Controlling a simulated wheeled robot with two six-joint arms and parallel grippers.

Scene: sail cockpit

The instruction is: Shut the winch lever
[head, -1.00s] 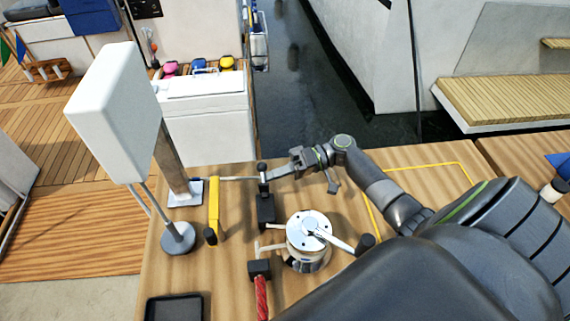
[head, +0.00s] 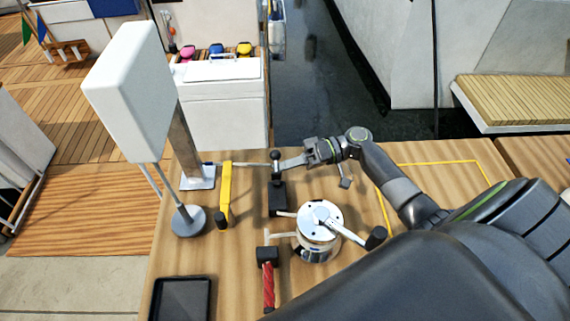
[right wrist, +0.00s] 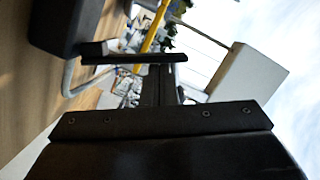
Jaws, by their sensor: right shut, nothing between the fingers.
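The silver winch (head: 319,219) stands on the wooden top in the head view, its crank handle pointing lower right to a black grip (head: 376,238). A black block (head: 278,200) sits just behind and left of it. An upright lever with a black knob (head: 276,156) shows above that block. In the right wrist view a dark block (right wrist: 62,22) fills the upper left, close to the fingers. My left gripper is out of view.
A yellow handle (head: 226,190), a white box on a pole (head: 125,90) and a black tray (head: 181,299) stand further left. Water (head: 320,90) lies beyond the far edge.

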